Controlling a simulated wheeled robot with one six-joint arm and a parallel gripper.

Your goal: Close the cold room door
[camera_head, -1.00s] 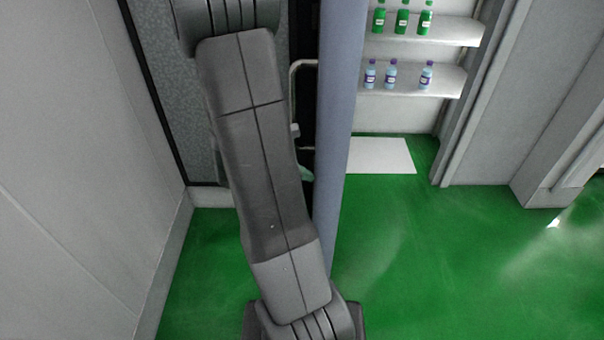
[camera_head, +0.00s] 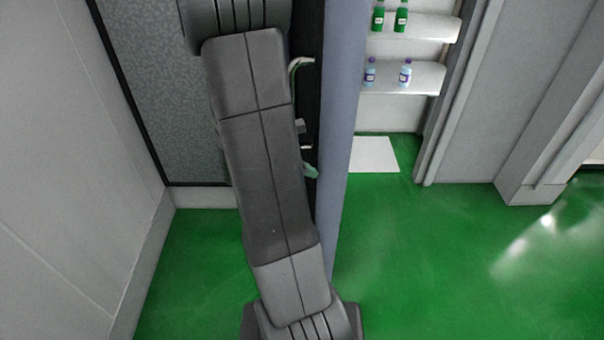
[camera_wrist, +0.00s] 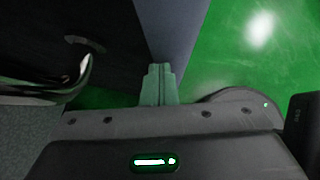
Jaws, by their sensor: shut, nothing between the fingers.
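The cold room door (camera_head: 345,130) stands open, seen almost edge-on, with a blue-grey edge and a dark face on its left. It also shows in the wrist view (camera_wrist: 175,30). A metal handle (camera_head: 296,72) is on the dark face; it appears at the left of the wrist view (camera_wrist: 82,75). My gripper (camera_head: 311,171) is partly hidden behind my arm, beside the door's dark face and below the handle. In the wrist view its pale green fingers (camera_wrist: 159,70) are shut and empty, pointing at the door near its edge. I cannot tell whether they touch it.
A white mat (camera_head: 374,154) lies on the green floor. A grey wall (camera_head: 60,180) stands close on the left. The floor on the right (camera_head: 430,260) is clear.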

